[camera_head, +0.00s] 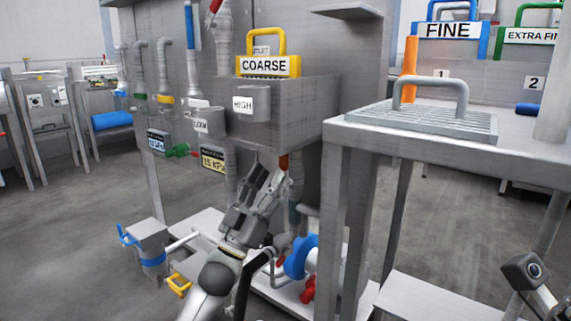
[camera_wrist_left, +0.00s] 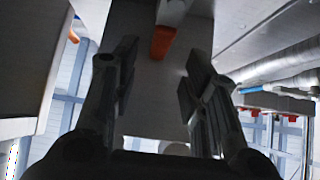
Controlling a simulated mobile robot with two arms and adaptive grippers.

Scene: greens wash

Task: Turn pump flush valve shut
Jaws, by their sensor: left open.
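My left gripper (camera_head: 271,178) points up beneath the grey sink box, its fingers apart. A red handle (camera_head: 284,161) hangs under the box just beyond the fingertips. In the left wrist view an orange-red bar end (camera_wrist_left: 162,43), probably this handle, shows ahead between the open fingers (camera_wrist_left: 158,75), not clasped. No label reading pump flush is legible, so I cannot tell for sure which valve it is. A blue round pump-like part (camera_head: 299,257) and red fittings (camera_head: 308,290) sit low behind my left arm, partly hidden. My right gripper's fingers are not visible.
The box carries COARSE (camera_head: 264,66) and HIGH (camera_head: 244,104) tags. A table (camera_head: 423,143) with a handled grate (camera_head: 455,119) stands to the right, its leg close to my left arm.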

